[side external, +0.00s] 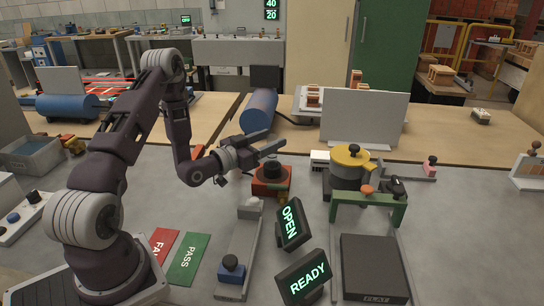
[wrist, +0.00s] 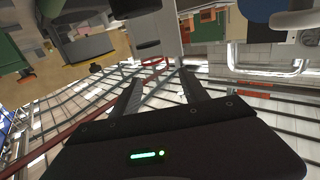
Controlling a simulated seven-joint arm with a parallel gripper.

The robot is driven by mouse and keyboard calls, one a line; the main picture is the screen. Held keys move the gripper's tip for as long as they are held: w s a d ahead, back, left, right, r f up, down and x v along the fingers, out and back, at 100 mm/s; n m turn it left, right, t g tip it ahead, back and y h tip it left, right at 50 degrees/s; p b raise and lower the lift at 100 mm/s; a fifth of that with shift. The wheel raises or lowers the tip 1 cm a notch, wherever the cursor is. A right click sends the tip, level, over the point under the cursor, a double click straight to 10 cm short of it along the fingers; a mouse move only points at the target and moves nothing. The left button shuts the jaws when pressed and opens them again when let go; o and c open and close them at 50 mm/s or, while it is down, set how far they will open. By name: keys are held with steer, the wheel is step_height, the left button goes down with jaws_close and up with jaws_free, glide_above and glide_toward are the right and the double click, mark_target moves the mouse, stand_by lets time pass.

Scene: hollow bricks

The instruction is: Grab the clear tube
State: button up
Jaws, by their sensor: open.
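I cannot make out a clear tube in either view. My gripper (side external: 278,142) is in the air above the middle of the grey worktop, pointing right. Its two fingers are apart with nothing visible between them. A red block with a dark round top (side external: 271,180) stands below it. In the wrist view my gripper (wrist: 158,76) also shows two spread, empty fingers, against a tilted view of the room and its beams.
A yellow-topped dark pot (side external: 353,158) and a green bridge-like frame (side external: 368,207) stand to the right. Lit OPEN (side external: 289,223) and READY (side external: 304,280) signs stand in front. A dark FLAT block (side external: 374,267) is at front right. A grey panel (side external: 364,118) stands behind.

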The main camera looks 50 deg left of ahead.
steer(key=w, duration=0.4)
steer(key=shift+a+f, duration=0.1)
jaws_close()
